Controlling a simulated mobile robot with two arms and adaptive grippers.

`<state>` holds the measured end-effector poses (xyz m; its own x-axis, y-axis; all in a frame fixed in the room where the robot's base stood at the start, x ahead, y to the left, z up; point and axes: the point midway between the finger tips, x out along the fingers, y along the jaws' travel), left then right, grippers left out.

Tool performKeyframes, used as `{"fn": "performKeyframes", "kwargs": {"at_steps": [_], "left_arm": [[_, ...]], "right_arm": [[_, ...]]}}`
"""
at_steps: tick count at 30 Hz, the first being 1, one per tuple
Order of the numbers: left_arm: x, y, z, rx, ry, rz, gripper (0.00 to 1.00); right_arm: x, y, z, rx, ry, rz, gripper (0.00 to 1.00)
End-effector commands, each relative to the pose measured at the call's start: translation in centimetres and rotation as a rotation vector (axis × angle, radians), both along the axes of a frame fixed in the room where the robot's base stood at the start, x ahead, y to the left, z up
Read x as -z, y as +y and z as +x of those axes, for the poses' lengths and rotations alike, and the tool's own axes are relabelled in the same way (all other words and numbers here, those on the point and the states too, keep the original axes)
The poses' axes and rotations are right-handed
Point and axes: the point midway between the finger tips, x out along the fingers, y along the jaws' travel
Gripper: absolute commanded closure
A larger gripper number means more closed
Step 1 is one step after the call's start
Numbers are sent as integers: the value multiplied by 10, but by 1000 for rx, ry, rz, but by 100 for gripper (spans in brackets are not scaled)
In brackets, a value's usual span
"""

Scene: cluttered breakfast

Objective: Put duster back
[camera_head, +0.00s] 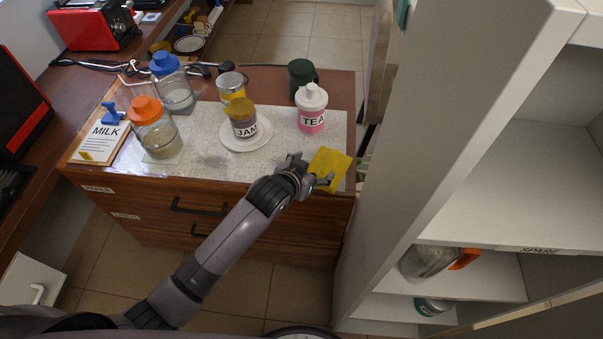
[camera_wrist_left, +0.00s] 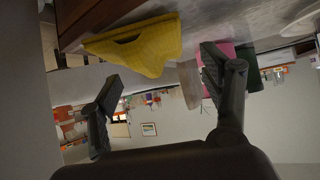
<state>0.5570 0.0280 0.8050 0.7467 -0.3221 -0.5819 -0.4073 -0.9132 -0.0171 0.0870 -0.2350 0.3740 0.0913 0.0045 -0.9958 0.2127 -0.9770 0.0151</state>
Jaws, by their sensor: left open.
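The duster, a yellow cloth (camera_head: 330,168), lies at the front right corner of the counter top, partly over its front edge. My left gripper (camera_head: 312,172) is at the cloth's left side, with its fingers spread. In the left wrist view the cloth (camera_wrist_left: 145,48) shows ahead of the open gripper (camera_wrist_left: 160,78), nearer the left finger in the picture. Nothing is held between the fingers. I cannot tell whether a finger touches the cloth. My right gripper is not in view.
The pink TEA jar (camera_head: 312,108) stands just behind the cloth. The JAM jar (camera_head: 242,118) stands on a white plate (camera_head: 262,138). Orange-lidded (camera_head: 153,130) and blue-lidded (camera_head: 173,85) jars stand at left. A white shelf unit (camera_head: 455,130) rises close on the right.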

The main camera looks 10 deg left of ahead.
Motion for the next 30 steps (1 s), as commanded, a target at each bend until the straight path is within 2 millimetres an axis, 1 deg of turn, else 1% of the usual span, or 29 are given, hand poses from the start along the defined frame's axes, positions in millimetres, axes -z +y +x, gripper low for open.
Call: {"fn": "performKeyframes", "kwargs": {"at_steps": [1, 6, 12, 18, 25, 30], "left_arm": [[-7, 4, -9, 0, -1, 0, 29], [-26, 14, -34, 0, 0, 0, 29], [-43, 24, -55, 0, 0, 0, 29], [-49, 27, -63, -1, 1, 1, 29], [-49, 27, -63, 0, 1, 0, 29], [-49, 27, -63, 0, 1, 0, 18]], "right_arm": [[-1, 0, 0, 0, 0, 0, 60], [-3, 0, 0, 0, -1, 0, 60], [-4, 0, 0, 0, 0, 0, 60], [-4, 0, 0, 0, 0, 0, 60], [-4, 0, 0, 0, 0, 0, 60], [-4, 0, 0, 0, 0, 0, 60]]}}
